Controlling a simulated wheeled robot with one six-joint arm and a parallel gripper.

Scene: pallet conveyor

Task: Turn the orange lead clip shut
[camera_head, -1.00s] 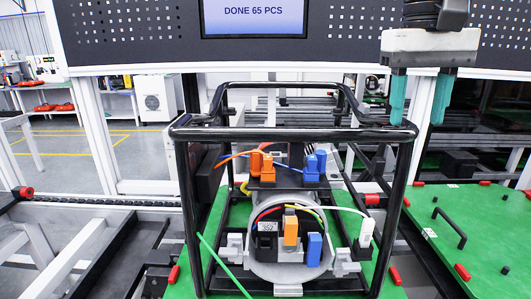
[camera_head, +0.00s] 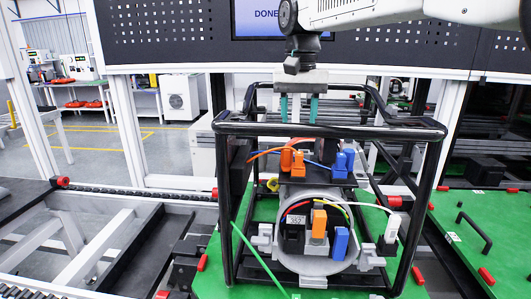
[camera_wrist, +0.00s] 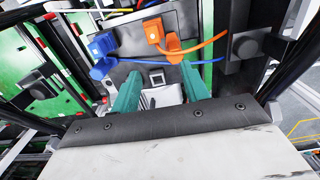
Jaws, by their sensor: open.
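The orange lead clip (camera_head: 292,161) stands on a dark block inside the black tubular frame, with an orange lead running from it. In the wrist view the orange clip (camera_wrist: 172,46) lies beyond my fingertips, its upper piece set at an angle to its body. My gripper (camera_head: 299,119) has two teal fingers, apart and empty, above the clip in the head view and seen behind the frame's front top bar. The wrist view shows my gripper (camera_wrist: 160,80) with nothing between its fingertips. I cannot tell the exact gap to the clip.
A blue clip (camera_head: 343,161) with a blue lead sits right of the orange one. Below is a grey round housing (camera_head: 309,262) with another orange block (camera_head: 319,222) and a blue block (camera_head: 341,242). The black frame's bars (camera_head: 330,131) surround everything closely.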

